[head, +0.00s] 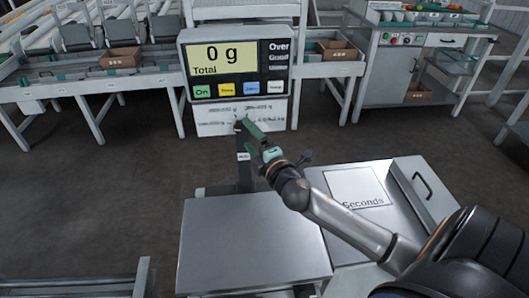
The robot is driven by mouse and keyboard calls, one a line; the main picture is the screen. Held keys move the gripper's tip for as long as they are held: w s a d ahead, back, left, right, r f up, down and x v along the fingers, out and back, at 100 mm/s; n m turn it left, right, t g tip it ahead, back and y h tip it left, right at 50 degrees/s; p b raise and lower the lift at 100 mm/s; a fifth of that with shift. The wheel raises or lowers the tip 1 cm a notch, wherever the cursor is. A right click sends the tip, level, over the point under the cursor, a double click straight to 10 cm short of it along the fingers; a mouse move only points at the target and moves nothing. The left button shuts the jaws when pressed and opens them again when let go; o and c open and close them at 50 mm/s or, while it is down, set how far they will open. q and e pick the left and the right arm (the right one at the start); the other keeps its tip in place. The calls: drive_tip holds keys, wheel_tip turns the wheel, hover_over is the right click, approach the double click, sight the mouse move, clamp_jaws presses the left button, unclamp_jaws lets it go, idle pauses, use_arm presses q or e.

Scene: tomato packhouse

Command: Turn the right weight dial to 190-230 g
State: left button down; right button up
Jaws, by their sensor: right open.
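No weight dial can be made out clearly in the head view. A white panel (215,128) with small printed gram ranges stands below the scale display (226,57); its text is too small to read fully. The display reads 0 g Total. I cannot tell whether the fingers touch anything. My left gripper is not in view.
The scale's bare metal platform (250,245) lies below my right arm. Sorting tables with cardboard boxes (121,58) are behind at left. A steel cabinet (385,80) stands at back right.

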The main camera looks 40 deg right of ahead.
drive_tip(key=s+a+b, duration=0.1)
drive_tip(key=s, duration=0.9)
drive_tip(key=shift+s+a, duration=0.2)
drive_tip(key=shift+a, duration=0.1)
drive_tip(key=s+a+f+m+g+y+p, duration=0.1)
drive_tip(key=s+a+f+m+g+p, duration=0.1)
drive_tip(key=s+a+f+m, duration=0.2)
drive_tip(key=s+a+f+m+g+y+p, duration=0.2)
drive_tip(key=s+a+f+m, duration=0.3)
drive_tip(key=f, duration=0.6)
drive_tip(key=s+a+f+m+g+y+p, duration=0.2)
drive_tip(key=s+a+f+m+g, duration=0.2)
drive_tip(key=s+a+f+m, duration=0.1)
drive_tip(key=shift+a+f, duration=0.45)
drive_tip(key=shift+f, duration=0.25)
drive_tip(key=shift+a+f, duration=0.45)
drive_tip(key=shift+f, duration=0.2)
drive_tip(key=shift+s+a+f+g, duration=0.15)
drive_tip(key=shift+a+g, duration=0.05)
drive_tip(key=shift+g, duration=0.1)
drive_tip(key=shift+c, duration=0.2)
